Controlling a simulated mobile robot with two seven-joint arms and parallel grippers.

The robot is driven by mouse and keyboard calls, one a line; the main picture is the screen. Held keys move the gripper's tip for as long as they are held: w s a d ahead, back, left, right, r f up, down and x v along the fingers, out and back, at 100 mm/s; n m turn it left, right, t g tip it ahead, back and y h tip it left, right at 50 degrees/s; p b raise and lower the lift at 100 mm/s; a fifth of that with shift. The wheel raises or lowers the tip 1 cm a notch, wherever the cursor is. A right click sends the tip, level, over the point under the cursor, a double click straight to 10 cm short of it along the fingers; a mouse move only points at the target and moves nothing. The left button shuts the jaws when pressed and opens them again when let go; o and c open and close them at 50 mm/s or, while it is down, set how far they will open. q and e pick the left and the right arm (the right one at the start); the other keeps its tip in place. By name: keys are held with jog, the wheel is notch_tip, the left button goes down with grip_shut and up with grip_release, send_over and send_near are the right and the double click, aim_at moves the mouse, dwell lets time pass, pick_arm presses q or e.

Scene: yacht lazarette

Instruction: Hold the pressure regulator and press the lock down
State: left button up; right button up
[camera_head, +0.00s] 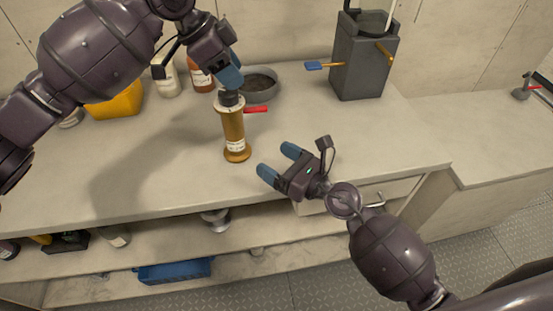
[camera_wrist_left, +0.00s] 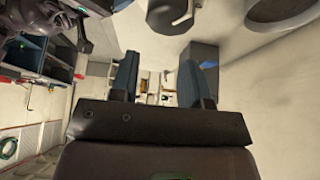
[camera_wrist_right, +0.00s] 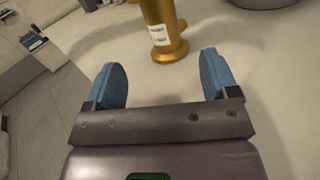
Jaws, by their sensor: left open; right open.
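The pressure regulator (camera_head: 233,128) is a brass-coloured upright cylinder with a white label, a wide foot and a dark cap (camera_head: 230,98). It stands on the counter, and its lower part shows in the right wrist view (camera_wrist_right: 158,22). A red lever (camera_head: 256,109) shows beside its upper part; I cannot tell which part is the lock. My left gripper (camera_head: 229,78) is open, just above the cap; contact cannot be told. My right gripper (camera_head: 279,162) is open and empty, low over the counter, its fingers pointing toward the regulator's foot with a gap between.
A grey bowl (camera_head: 262,94) stands close behind the regulator. A dark grey holder (camera_head: 362,62) with tools stands at the back right. Bottles (camera_head: 200,76) and a yellow container (camera_head: 117,103) are at the back left. Counter is clear left of the regulator.

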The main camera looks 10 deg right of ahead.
aim_at(243, 142)
jog(key=shift+w+a+f+n, duration=0.25)
jog(key=shift+w+n, duration=0.15)
jog(key=shift+n, duration=0.2)
jog(key=x, duration=1)
jog(key=shift+w+a+f, duration=0.15)
jog(key=shift+a+f, duration=0.05)
jog(key=shift+f, duration=0.05)
jog(key=c, duration=1.3)
